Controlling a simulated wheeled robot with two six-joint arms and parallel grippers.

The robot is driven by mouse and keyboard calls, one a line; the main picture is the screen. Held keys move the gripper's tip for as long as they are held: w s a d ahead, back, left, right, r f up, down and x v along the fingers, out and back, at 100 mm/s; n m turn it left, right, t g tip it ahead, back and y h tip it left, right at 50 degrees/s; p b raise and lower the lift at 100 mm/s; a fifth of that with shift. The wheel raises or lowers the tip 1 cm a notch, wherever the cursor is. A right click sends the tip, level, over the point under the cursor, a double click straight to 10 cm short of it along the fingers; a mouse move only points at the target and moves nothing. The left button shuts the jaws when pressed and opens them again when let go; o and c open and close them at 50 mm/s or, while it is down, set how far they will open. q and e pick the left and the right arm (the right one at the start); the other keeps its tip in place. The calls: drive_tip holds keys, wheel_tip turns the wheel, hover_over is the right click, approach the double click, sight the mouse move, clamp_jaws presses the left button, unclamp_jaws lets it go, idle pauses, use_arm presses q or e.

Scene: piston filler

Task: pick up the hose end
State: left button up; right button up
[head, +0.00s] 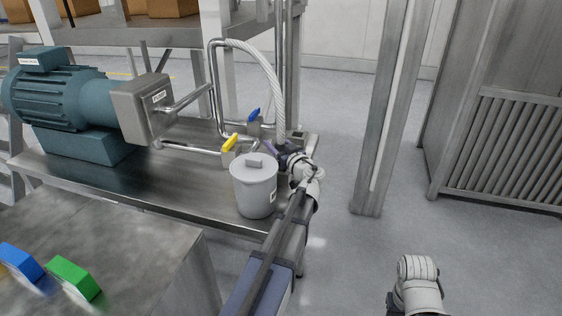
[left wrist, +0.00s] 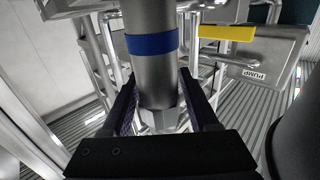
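A pale braided hose (head: 268,66) arches from the steel pipe and hangs down to my left gripper in the head view. In the left wrist view, the hose end (left wrist: 158,84) is a grey cylinder with a blue band and a hexagonal nut below. It hangs roughly upright between the two fingers of my left gripper (left wrist: 158,80). The fingers lie close along both its sides; I cannot tell whether they press on it. In the head view, my left gripper (head: 281,149) is at the bench's right end, partly hidden by its wrist. My right gripper's fingers do not show.
A lidded grey pot (head: 255,186) stands close left of my left gripper. Yellow-handled (head: 230,143) and blue-handled (head: 254,116) valves are just behind it. The pump motor (head: 60,95) is farther left. A steel post (head: 385,120) stands right, with open floor between.

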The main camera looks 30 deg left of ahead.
use_arm(q)
clamp_jaws()
idle(1.1)
